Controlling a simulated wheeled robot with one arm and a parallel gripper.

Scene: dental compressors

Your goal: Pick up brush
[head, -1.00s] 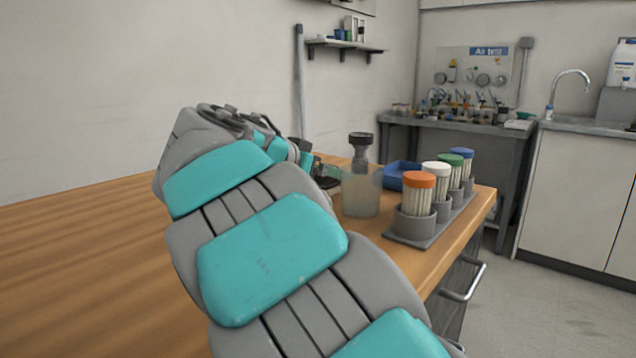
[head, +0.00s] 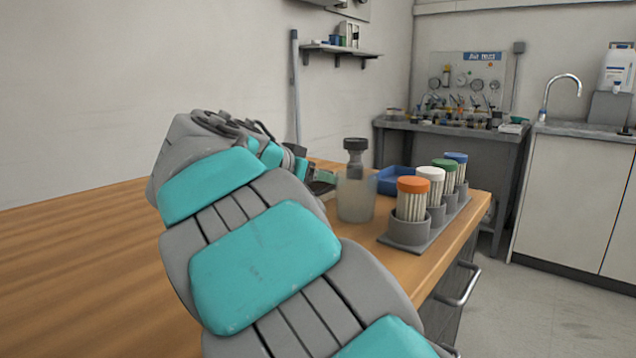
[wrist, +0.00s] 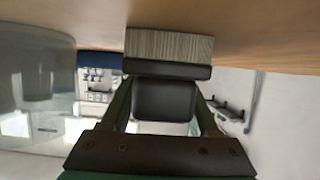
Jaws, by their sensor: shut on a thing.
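The brush (wrist: 168,46) has a black body and a block of pale grey, striped bristles. It shows in the upper middle of the wrist view, where the tabletop fills the top of the picture. My gripper (wrist: 165,103) is shut on the brush's dark body, with a green finger on each side. The bristles face the tabletop; I cannot tell whether they touch it. In the head view my gripper (head: 318,182) is small and mostly hidden behind my arm, left of the jar. The brush cannot be made out there.
A translucent jar (head: 356,200) with a dark-topped thing stands close right of my gripper. A grey rack (head: 425,236) holds several capped tubs along the wooden table's right edge. A blue tray (head: 396,180) lies behind the jar. The table's left side (head: 80,260) is clear.

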